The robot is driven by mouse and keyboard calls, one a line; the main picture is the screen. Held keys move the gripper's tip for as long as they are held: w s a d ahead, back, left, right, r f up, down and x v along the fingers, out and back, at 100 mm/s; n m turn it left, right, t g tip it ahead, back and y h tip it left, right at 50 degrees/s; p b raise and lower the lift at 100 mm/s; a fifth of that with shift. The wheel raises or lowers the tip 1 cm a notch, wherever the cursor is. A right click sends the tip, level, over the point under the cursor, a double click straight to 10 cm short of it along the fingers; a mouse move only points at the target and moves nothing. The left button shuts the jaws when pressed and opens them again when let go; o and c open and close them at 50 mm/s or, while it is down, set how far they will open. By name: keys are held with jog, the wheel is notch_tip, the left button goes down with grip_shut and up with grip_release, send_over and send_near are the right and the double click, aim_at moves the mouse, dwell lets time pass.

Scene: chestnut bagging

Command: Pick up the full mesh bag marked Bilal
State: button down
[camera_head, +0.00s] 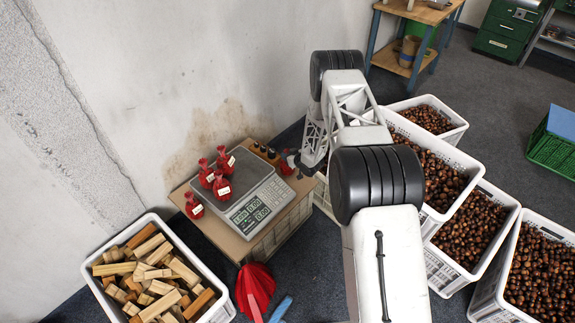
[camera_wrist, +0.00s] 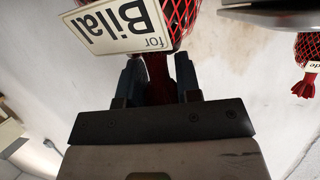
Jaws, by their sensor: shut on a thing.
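In the wrist view a red mesh bag (camera_wrist: 180,22) carries a cream label reading "for Bilal". The picture is upside down there. My gripper (camera_wrist: 157,74) is shut on the bag's gathered red neck, one dark finger on each side. The lower part of the bag runs out of the frame, so I cannot tell from this view whether it touches a surface. In the head view a small red shape (camera_head: 287,166), apparently this bag, shows at my gripper (camera_head: 292,155) by the right end of the bench, partly hidden. Its label is not readable there.
Several other red bags (camera_head: 222,189) stand on and beside the scale (camera_head: 250,205) on the bench (camera_head: 237,246). Small dark bottles (camera_head: 264,151) stand behind it. A wood-filled crate (camera_head: 216,310) is at left; chestnut crates (camera_head: 478,275) are at right. Another bag (camera_wrist: 306,50) shows in the wrist view.

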jog(key=shift+r, duration=0.15)
jog(key=shift+r, duration=4.9)
